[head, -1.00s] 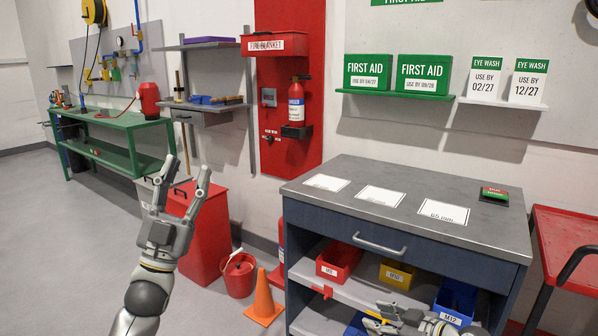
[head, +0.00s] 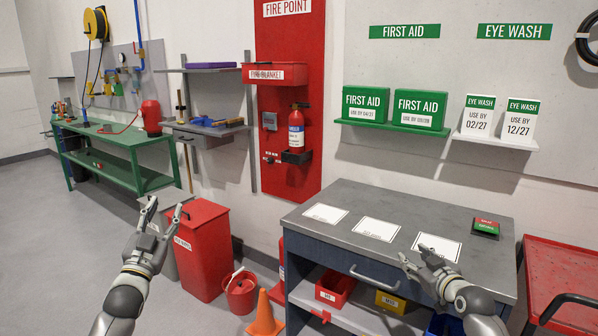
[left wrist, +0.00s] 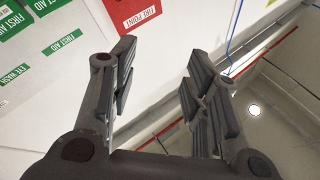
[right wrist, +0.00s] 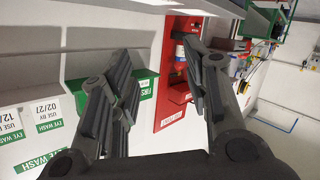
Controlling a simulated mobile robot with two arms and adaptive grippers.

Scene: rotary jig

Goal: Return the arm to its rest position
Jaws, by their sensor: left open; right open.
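My left gripper (head: 166,208) is open and empty in the head view, pointing up in front of the red bin. In the left wrist view its spread fingers (left wrist: 160,75) hold nothing, with wall signs and ceiling behind. My right gripper (head: 415,254) is open over the right front part of the grey worktop (head: 340,233), near the rightmost white label card (head: 437,246). I cannot tell whether it touches the top. Its spread fingers are empty in the right wrist view (right wrist: 161,75). My right forearm covers part of the bench's right front.
Under the worktop are a red bin (head: 335,289), a yellow bin (head: 391,301) and a partly hidden blue bin. A red cart (head: 565,275) stands at right. A red bin (head: 203,250), red bucket (head: 240,292) and orange cone (head: 264,315) stand left of the bench.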

